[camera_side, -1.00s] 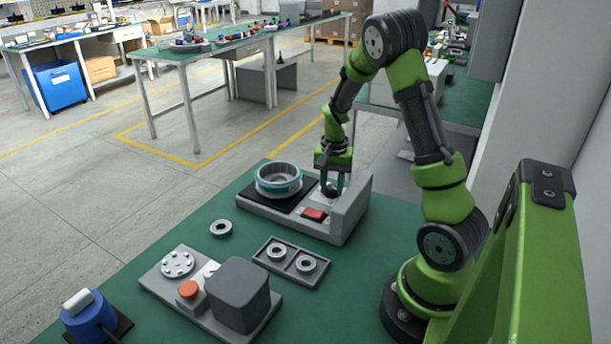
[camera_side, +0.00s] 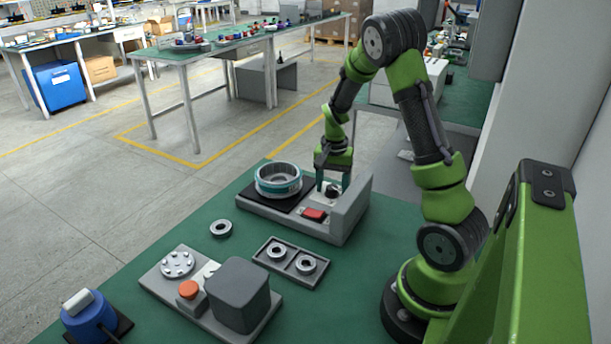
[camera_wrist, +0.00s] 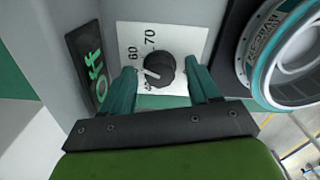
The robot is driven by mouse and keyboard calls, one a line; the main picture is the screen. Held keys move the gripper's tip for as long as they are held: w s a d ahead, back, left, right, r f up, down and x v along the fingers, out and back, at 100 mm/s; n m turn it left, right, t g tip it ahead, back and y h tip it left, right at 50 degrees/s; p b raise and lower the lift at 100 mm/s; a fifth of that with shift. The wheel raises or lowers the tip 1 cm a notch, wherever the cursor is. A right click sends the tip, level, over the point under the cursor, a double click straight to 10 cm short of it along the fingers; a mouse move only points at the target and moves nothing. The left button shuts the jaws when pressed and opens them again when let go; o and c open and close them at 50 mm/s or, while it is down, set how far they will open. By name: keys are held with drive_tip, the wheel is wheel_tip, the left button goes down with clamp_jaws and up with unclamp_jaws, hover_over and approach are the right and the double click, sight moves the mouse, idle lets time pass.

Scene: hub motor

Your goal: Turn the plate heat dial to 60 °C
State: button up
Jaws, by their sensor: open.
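The plate heat dial (camera_wrist: 160,71) is a black round knob on a white panel with printed 60 and 70 labels. Its white pointer line points left, near the 60 label; I cannot tell the exact mark. In the side view the dial (camera_side: 333,191) sits on the grey heater unit (camera_side: 345,217). My gripper (camera_side: 333,185) is open above the dial. In the wrist view my gripper's (camera_wrist: 163,74) teal fingers stand apart, one on each side of the dial, with gaps. A dark display (camera_wrist: 92,68) left of the panel shows green text like "off".
A teal-rimmed ring part (camera_side: 279,181) stands on the black plate left of the dial. A red button (camera_side: 314,214) is in front. A bearing tray (camera_side: 291,263), a loose bearing (camera_side: 221,228) and a grey press fixture (camera_side: 237,296) lie nearer on the green table.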

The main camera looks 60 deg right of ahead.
sight(332, 186)
wheel_tip(332, 186, up, 17)
idle(0.5)
drive_tip(key=s+a+r+n+t, duration=0.1)
drive_tip(key=s+a+n+t, duration=0.1)
drive_tip(key=a, duration=0.6)
drive_tip(key=s+a+r+n+t+y, duration=0.1)
drive_tip(key=s+a+n+t, duration=0.1)
drive_tip(key=a+n, duration=0.3)
drive_tip(key=s+a+r+n+t+y, duration=0.1)
drive_tip(key=s+a+n+t, duration=0.2)
drive_tip(key=a, duration=0.9)
drive_tip(key=shift+s+a+r+n, duration=0.2)
drive_tip(key=shift+a+r+n, duration=0.2)
drive_tip(key=shift+n, duration=0.1)
